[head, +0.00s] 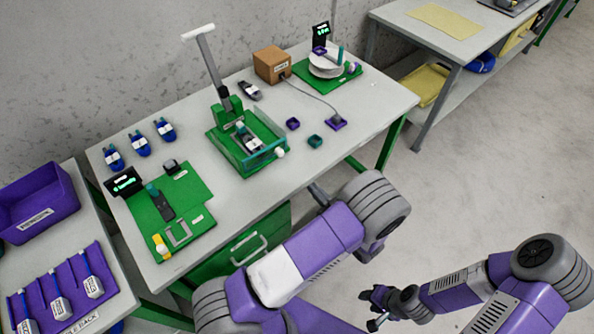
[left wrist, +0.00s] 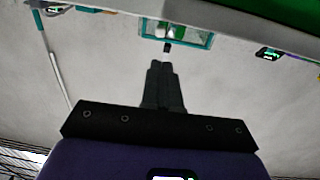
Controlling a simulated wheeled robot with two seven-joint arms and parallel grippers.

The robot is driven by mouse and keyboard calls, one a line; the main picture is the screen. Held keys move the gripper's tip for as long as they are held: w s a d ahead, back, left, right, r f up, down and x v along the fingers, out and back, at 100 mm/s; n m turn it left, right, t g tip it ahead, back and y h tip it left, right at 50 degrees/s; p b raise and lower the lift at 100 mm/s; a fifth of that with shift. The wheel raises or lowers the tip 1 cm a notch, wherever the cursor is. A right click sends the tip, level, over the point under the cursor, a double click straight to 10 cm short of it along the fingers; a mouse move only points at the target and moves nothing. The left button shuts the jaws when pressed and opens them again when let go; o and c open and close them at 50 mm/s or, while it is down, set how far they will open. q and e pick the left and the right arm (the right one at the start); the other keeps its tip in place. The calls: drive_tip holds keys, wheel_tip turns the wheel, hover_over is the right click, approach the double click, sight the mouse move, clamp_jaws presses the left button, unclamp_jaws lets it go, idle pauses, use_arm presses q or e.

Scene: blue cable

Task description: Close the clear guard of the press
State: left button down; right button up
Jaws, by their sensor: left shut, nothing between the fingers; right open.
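The press (head: 240,135) stands on a green base in the middle of the table, its long grey lever (head: 209,66) raised with a white bar on top. The clear guard (head: 266,156) has a teal edge and sits at the press's front side; its exact angle is hard to tell. The left wrist view shows its teal-framed pane (left wrist: 192,38) ahead of my fingers. My left gripper (left wrist: 160,66) is shut and empty, apart from the guard; in the head view my arm largely hides it. My right gripper (head: 374,308) is open and empty over the floor, away from the table.
A dark device (head: 250,90) lies behind the press, near a cardboard box (head: 272,64). Small purple and teal trays (head: 315,141) sit to the right. A green board (head: 165,212) lies to the left. The table's front edge is near my left arm.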

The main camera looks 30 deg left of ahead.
sight(284, 154)
use_arm(q)
drive_tip(key=b+x, duration=0.2)
drive_tip(key=x, duration=1.1)
drive_tip(key=shift+f, duration=0.1)
drive_tip(key=shift+w+a, duration=0.2)
drive_tip(key=shift+a, duration=0.15)
drive_tip(key=shift+x, duration=0.8)
drive_tip(key=shift+w+d+r, duration=0.1)
drive_tip(key=shift+w+r, duration=0.05)
drive_tip(key=shift+r, duration=0.05)
drive_tip(key=shift+d, duration=0.4)
drive_tip(key=p+v, duration=0.1)
drive_tip(key=v, duration=1.3)
drive_tip(key=shift+w+p, duration=0.3)
drive_tip(key=shift+p, duration=0.05)
